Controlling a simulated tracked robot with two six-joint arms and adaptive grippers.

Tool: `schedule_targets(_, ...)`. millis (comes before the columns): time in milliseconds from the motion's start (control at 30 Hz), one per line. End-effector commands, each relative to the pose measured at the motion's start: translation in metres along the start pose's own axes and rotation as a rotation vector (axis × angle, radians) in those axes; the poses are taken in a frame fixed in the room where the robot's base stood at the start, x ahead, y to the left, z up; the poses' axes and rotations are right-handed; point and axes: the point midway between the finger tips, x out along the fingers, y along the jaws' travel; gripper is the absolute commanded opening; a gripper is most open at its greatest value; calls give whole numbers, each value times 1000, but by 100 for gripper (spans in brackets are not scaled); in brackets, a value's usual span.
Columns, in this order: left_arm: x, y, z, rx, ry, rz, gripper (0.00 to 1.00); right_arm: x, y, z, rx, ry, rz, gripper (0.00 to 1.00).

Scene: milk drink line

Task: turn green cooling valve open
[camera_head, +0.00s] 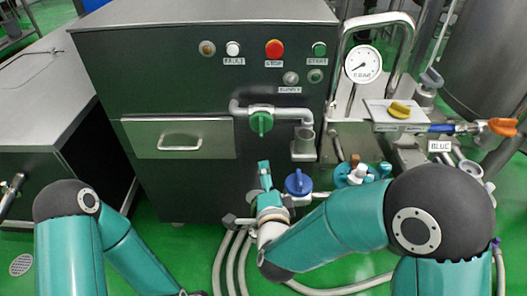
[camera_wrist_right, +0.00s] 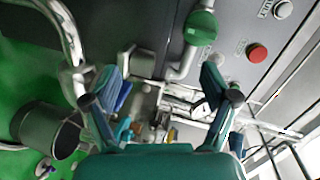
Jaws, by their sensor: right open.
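The green valve (camera_head: 261,123) sits on a grey pipe on the front of the dark cabinet, right of the drawer. Its round green knob also shows in the right wrist view (camera_wrist_right: 200,27), at the top and beyond the fingertips. My right gripper (camera_head: 264,170) is below the valve in the head view, apart from it. In the right wrist view its two teal fingers (camera_wrist_right: 160,82) are spread with nothing held between them. My left arm is at the lower left; its gripper is out of the frame.
A blue valve (camera_head: 298,182) stands close right of my right gripper. A pressure gauge (camera_head: 363,64), a yellow knob (camera_head: 399,110) and an orange handle (camera_head: 503,127) are farther right. Hoses (camera_head: 231,262) lie on the green floor. A red stop button (camera_head: 274,49) is above the valve.

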Motion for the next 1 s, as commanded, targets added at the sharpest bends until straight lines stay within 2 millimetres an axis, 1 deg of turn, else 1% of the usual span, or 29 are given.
schedule_targets(33, 21, -8, 0, 0, 1, 0, 40, -2, -4, 8, 61, 22, -63, 85)
schedule_targets(100, 29, -10, 0, 0, 1, 0, 40, -7, -19, 10, 135, 51, -126, 85)
schedule_targets(233, 35, -12, -1, 0, 1, 0, 40, -14, -36, 11, 213, 78, -190, 85)
schedule_targets(367, 33, -12, -1, 0, 1, 0, 40, -8, -43, 9, 232, 85, -203, 85)
schedule_targets(467, 31, -11, -1, 1, 1, 0, 40, 4, -45, 7, 231, 86, -200, 85)
schedule_targets(567, 30, -11, -1, 1, 1, 0, 40, 21, -48, 5, 230, 87, -199, 85)
schedule_targets(900, 27, -10, 0, 0, 1, 0, 40, 93, -61, -2, 227, 85, -200, 85)
schedule_targets(1000, 26, -9, 0, 0, 1, 0, 40, 112, -64, -4, 227, 84, -198, 85)
